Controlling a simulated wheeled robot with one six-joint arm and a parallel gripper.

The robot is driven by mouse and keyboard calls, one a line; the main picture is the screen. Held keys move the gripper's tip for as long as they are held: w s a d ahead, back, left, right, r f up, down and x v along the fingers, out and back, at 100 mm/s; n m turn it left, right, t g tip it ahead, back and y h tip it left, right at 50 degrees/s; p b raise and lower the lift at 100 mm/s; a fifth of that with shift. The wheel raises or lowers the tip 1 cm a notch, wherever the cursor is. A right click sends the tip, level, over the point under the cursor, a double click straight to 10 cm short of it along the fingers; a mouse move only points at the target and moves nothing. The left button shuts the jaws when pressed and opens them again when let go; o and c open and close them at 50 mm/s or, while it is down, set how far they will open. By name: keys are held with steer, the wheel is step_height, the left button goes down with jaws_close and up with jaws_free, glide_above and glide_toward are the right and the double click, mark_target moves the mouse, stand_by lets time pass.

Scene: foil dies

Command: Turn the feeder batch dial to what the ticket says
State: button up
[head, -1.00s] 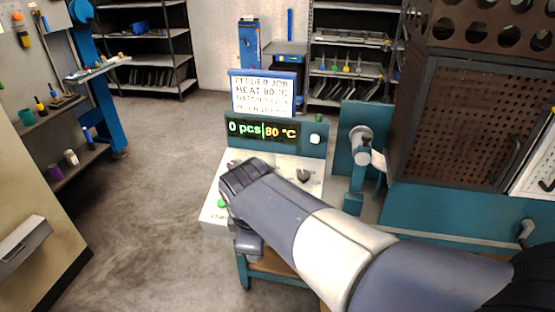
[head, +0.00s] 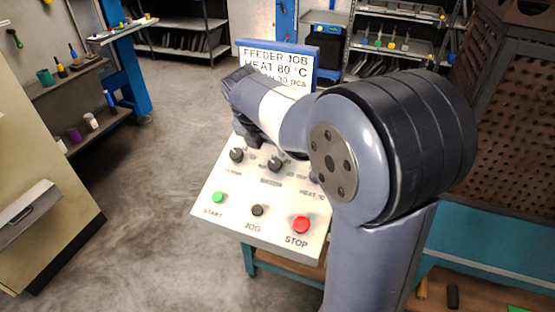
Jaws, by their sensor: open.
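The job ticket (head: 277,65) stands upright in a blue frame behind the panel. It reads "FEEDER JOB", "HEAT 80 °C" and a partly covered line that seems to end in "30 PCS". The sloped white feeder panel (head: 225,185) has two black dials in view, a left dial (head: 236,155) and a middle dial (head: 275,164). My gripper (head: 250,140) is open and empty, low over the panel's back edge near the left dial. The display is hidden behind my arm.
A green START button (head: 218,197), a black JOG button (head: 257,210) and a red STOP button (head: 301,224) sit along the panel's front. A perforated cabinet (head: 510,120) stands at right. The floor (head: 150,230) at left is clear.

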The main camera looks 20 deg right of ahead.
mark_target(274, 164)
steer(key=x, duration=0.9)
steer(key=shift+d+f, duration=0.1)
steer(key=shift+f, duration=0.05)
steer(key=c, duration=1)
